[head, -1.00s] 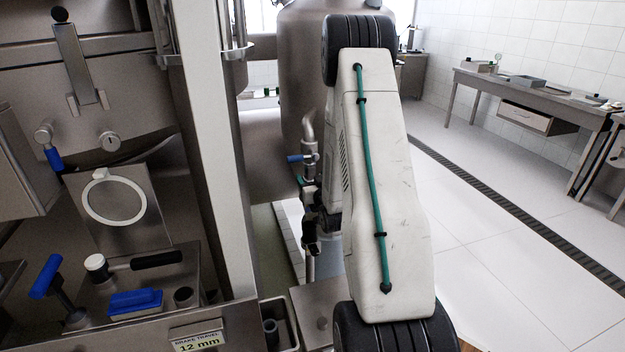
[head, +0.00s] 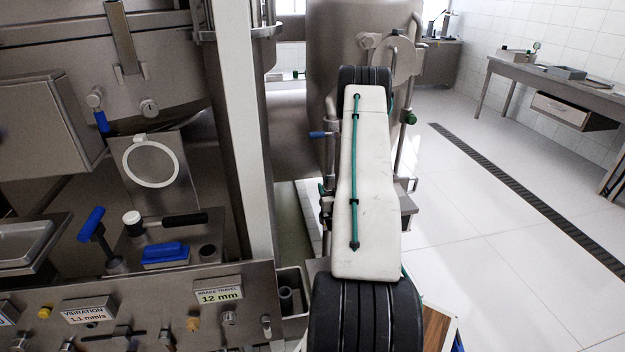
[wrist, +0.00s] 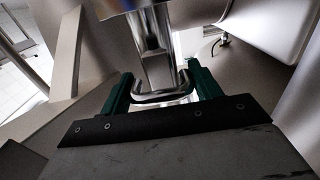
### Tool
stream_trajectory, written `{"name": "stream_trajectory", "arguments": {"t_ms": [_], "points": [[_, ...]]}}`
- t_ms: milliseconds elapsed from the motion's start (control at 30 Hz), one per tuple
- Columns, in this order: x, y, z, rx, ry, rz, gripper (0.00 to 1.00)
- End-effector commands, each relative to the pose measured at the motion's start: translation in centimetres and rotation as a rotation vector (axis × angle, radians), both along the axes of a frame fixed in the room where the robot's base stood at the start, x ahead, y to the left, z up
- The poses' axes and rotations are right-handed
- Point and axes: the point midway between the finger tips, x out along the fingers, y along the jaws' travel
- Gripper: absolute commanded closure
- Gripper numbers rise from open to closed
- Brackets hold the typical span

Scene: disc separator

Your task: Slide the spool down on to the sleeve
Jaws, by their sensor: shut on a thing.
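My gripper shows in the wrist view (wrist: 160,88), with its two green fingers on either side of a shiny steel piece, which I take to be the spool (wrist: 152,50). The piece has an upright bar and a bent, rounded loop low between the fingers. The fingers are shut on this loop. The lower end of the piece is hidden by the dark gripper plate. In the head view my own arm hides the gripper and the held piece. I cannot pick out the sleeve for certain in either view.
A steel tank (head: 345,40) with pipes and a blue-handled valve (head: 320,134) stands behind my arm. At left are the machine panel (head: 140,305), a blue brush-like block (head: 165,254) and a tray (head: 28,245). Open floor (head: 480,210) lies at right, before a bench (head: 590,85).

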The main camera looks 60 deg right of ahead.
Motion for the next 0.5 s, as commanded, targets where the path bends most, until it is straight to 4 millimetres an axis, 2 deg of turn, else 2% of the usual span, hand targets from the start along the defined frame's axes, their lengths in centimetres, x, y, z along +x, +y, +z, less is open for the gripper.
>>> {"name": "stream_trajectory", "arguments": {"t_ms": [100, 400, 433, 500], "points": [[-0.62, -0.48, -0.96, 0.004, 0.002, -0.004, 0.78], [-0.78, -0.49, -1.22, 0.008, 0.006, -0.007, 0.78], [-0.78, -0.48, -1.24, 0.009, 0.006, -0.007, 0.29], [-0.80, -0.53, -1.21, 0.008, 0.006, -0.008, 0.29]]}}
